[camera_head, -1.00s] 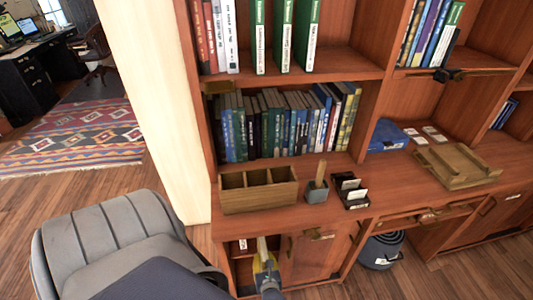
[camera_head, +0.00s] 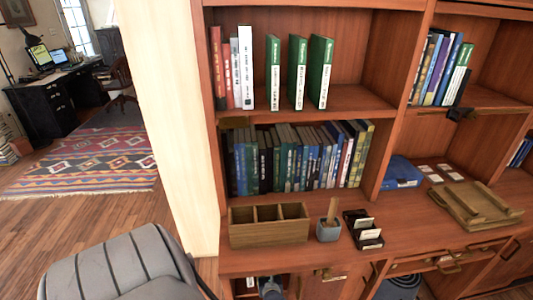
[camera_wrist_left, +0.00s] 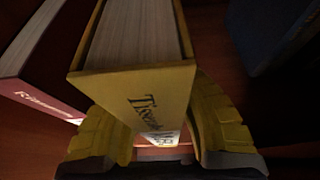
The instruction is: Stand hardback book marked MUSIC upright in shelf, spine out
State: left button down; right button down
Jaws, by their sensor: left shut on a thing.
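My left gripper (camera_wrist_left: 150,125) is shut on a yellow hardback book (camera_wrist_left: 140,82), with one yellow finger on each side of its spine end. The book's dark spine lettering is only partly readable, and a pale label sits low on the spine; I cannot read MUSIC on it. In the head view my left gripper (camera_head: 270,287) shows only in part at the bottom edge, inside the lower cabinet opening, and the held book is hidden there. The shelf (camera_head: 345,100) above holds upright books, with a wide gap right of three green volumes (camera_head: 297,72).
A dark red book (camera_wrist_left: 40,75) stands left of the held one, and a dark shape is at right. On the counter are a wooden divided box (camera_head: 268,238), a pen cup (camera_head: 328,232), a card holder (camera_head: 364,238) and a wooden tray (camera_head: 475,212). A grey chair (camera_head: 120,265) stands front left.

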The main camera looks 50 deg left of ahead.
pick_arm(q)
jog(key=shift+f+x, duration=0.25)
jog(key=shift+x, duration=0.9)
jog(key=shift+d, duration=0.1)
jog(key=c, duration=1.3)
grip_release()
jog(key=shift+s+f, duration=0.1)
jog(key=shift+f, duration=0.05)
jog(key=shift+o, duration=0.2)
jog(key=v, duration=1.2)
